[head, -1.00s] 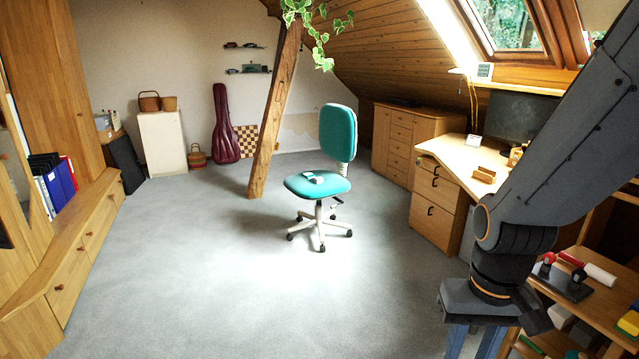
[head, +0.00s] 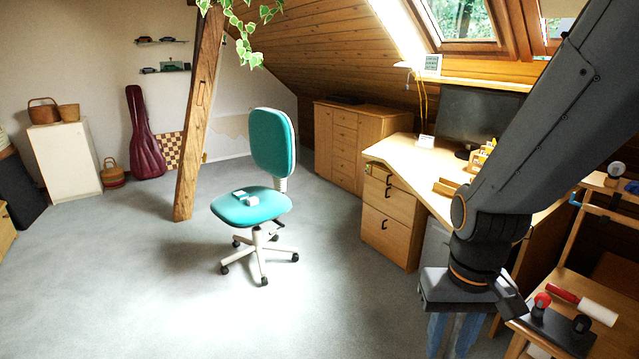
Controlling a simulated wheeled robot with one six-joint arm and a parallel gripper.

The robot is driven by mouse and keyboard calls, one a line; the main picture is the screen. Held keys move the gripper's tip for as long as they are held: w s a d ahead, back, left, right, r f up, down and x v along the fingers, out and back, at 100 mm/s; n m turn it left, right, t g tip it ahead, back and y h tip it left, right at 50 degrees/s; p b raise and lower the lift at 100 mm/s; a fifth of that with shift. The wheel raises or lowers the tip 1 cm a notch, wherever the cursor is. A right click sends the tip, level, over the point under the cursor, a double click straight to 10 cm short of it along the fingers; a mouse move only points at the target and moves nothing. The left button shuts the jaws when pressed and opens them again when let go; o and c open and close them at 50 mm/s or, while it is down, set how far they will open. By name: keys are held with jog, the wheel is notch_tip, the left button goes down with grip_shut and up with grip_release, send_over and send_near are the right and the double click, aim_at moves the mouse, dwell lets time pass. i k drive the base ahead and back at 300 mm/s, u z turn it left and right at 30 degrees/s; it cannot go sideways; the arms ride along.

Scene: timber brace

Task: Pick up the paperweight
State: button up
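I cannot pick out the paperweight for certain. A small rounded dark-and-pale thing (head: 617,170) sits on the upper shelf of the wooden trolley at the right edge; it is too small to name. Small white and teal boxes (head: 247,197) lie on the seat of the teal chair (head: 252,206). My gripper (head: 455,340) hangs pointing down at the bottom, right of centre, in front of the desk and left of the trolley. Its fingertips are cut off by the frame edge, so its opening and anything between the fingers are hidden.
The wooden desk (head: 390,225) with a monitor (head: 480,118) stands behind my arm. A timber brace (head: 200,120) slants to the floor. Grey carpet is free at left and front.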

aim_at(253, 201)
jog(key=u, duration=0.1)
jog(key=i, duration=2.15)
jog(key=u, duration=0.95)
jog(key=i, duration=1.75)
jog(key=u, duration=0.7)
